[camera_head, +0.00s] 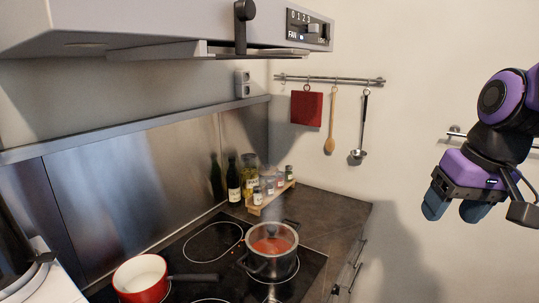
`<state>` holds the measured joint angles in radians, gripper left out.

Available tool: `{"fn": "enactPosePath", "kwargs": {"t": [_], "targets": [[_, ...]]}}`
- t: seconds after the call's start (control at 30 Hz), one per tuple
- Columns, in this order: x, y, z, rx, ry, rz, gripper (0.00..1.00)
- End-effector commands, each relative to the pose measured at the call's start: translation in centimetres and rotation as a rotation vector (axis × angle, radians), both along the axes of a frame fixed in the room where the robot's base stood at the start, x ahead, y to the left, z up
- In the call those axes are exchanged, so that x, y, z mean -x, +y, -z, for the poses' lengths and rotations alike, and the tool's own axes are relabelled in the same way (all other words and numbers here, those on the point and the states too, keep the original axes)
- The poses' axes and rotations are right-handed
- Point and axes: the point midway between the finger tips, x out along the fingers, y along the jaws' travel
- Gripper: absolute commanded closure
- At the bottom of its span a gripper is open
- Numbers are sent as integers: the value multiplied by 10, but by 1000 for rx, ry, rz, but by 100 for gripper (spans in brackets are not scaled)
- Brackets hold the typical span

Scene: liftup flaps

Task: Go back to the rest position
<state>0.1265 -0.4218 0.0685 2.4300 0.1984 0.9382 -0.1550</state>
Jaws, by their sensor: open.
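My gripper (455,209) is at the right side of the head view, purple and black with blue fingers pointing down. It is open, with a gap between the fingers and nothing seen in it. It hangs in the air in front of the pale wall, right of the counter and apart from every object. Part of my arm runs out of the picture at the right edge.
A range hood (170,30) juts out at the upper left. Below it, a steaming lidded pot (271,262) and a red pan (141,277) stand on the cooktop (209,243). A rail (330,80) holds hanging utensils. The space left of my gripper is free.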

Motion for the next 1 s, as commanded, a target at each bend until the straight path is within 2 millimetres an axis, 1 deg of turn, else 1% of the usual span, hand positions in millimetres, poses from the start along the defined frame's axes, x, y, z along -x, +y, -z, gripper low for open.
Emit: {"fn": "enactPosePath", "kwargs": {"t": [0.03, 0.3, 0.5, 0.67, 1.0], "targets": [[9, 0, -5, 15, -28, -3, 36], [51, -6, -25, 82, -160, 8, 36], [71, -11, -32, 110, -230, 17, 36], [77, -13, -33, 116, -251, 21, 36], [77, -13, -33, 117, -252, 21, 36]]}}
